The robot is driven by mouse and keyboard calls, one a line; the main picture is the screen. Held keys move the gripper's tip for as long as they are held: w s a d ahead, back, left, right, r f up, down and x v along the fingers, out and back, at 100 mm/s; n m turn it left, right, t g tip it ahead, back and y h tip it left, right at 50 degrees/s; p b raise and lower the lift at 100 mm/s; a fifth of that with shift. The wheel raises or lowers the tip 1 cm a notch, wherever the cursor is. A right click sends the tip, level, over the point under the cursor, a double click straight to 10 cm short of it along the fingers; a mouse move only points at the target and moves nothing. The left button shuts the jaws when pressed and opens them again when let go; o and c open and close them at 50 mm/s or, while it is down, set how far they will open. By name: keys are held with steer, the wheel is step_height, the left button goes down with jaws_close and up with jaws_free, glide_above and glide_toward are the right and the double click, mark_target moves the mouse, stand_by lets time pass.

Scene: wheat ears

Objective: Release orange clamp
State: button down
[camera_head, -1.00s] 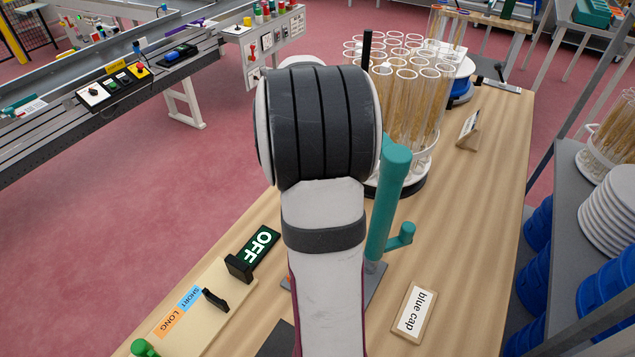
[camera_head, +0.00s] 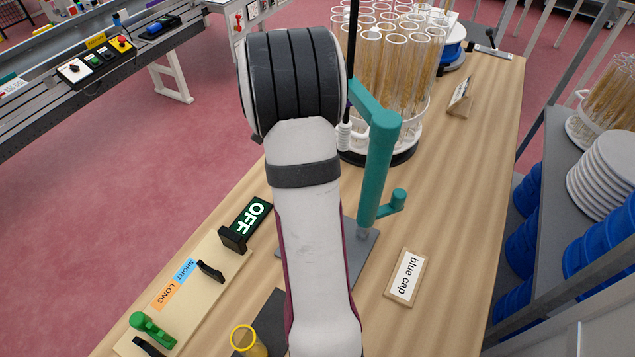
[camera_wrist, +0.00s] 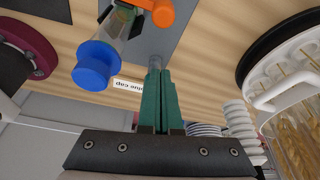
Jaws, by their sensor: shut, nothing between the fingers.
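In the wrist view the orange clamp part (camera_wrist: 158,12) shows at the top edge, with a black piece beside it. It lies against a clear tube (camera_wrist: 120,38) whose blue cap (camera_wrist: 94,66) points toward the camera. Whether the clamp is closed around the tube I cannot tell. My gripper (camera_wrist: 158,100) is shut and empty, apart from clamp and tube. In the head view the green stand (camera_head: 378,170) rises right of my arm, which hides clamp and gripper.
A "blue cap" sign (camera_head: 407,276) lies right of the stand. An OFF sign (camera_head: 250,222) and a SHORT/LONG board (camera_head: 187,300) are at left. A yellow-rimmed cylinder (camera_head: 247,340) stands near the front. Tall tubes with wheat ears (camera_head: 390,70) stand behind.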

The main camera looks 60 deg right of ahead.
steer(key=x, duration=0.7)
steer(key=shift+s+f, duration=0.15)
steer(key=shift+f, duration=0.15)
steer(key=w, duration=0.2)
steer(key=shift+w+a, duration=0.5)
steer(key=shift+w, duration=0.5)
steer(key=shift+w, duration=0.1)
steer(key=w+n, duration=0.2)
steer(key=n, duration=0.1)
steer(key=shift+w+h, duration=0.4)
steer(key=w+a+n+t+h, duration=0.2)
steer(key=w+a+n, duration=0.3)
steer(key=w+n, duration=0.3)
steer(key=shift+a+n+t, duration=0.3)
steer(key=shift+n+t, duration=0.4)
steer(key=shift+n, duration=1.1)
steer(key=shift+a, duration=0.15)
